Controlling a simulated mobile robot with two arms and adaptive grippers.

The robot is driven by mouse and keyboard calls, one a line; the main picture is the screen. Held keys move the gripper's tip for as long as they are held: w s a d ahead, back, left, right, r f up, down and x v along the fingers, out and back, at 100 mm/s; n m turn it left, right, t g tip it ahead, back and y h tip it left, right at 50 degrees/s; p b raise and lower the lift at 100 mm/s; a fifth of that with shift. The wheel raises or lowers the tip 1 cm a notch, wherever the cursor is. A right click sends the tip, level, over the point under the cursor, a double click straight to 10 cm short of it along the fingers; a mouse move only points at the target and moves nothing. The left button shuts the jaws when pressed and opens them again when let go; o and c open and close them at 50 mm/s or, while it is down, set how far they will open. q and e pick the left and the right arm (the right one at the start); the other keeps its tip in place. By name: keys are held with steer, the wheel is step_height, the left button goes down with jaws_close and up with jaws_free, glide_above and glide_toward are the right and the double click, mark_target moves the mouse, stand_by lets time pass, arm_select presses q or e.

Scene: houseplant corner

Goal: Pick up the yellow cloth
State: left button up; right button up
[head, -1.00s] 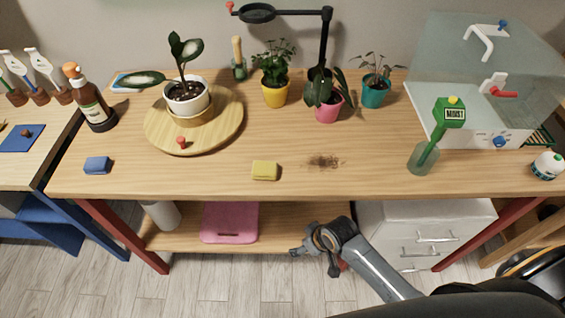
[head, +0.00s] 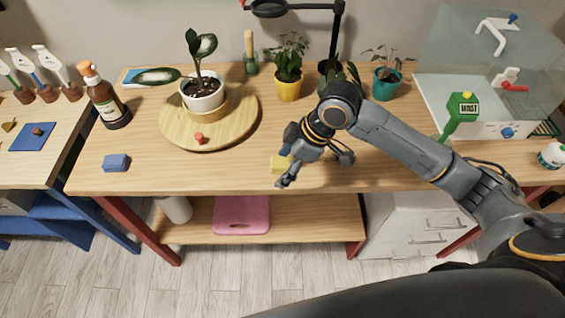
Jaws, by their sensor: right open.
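The yellow cloth (head: 277,164) is a small, folded-looking yellow block lying on the wooden table, near the front edge and left of my right gripper. Its right part is hidden behind the gripper. My right gripper (head: 315,169) is open with its fingers spread, above the table front. One finger reaches down to the left, close in front of the cloth in the picture; I cannot tell whether it touches. My left gripper is not in view.
A blue block (head: 116,163) lies at the table's left front. A round wooden board (head: 240,125) bears a white-potted plant (head: 203,92). A yellow pot (head: 288,88) and a teal pot (head: 385,85) stand behind. A clear-walled box with a tap stands at the right.

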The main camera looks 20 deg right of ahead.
steer(key=w+d+r, duration=0.3)
steer(key=d+r, duration=0.3)
steer(key=r, duration=0.1)
steer(key=p, duration=0.1)
glide_above(282, 161)
steer(key=s+d, duration=0.1)
steer(key=d, duration=0.1)
steer(key=shift+n+g, duration=0.3)
step_height(282, 161, down, 7)
steer(key=shift+f, duration=0.15)
steer(key=shift+a+f+p, duration=0.15)
steer(key=shift+f+p, duration=0.2)
steer(key=shift+f, duration=0.25)
steer(key=p+x, duration=0.1)
steer(key=x, duration=0.3)
steer(key=shift+w+f, duration=0.1)
steer(key=shift+f, duration=0.1)
steer(key=shift+c, duration=0.4)
steer(key=c, duration=1)
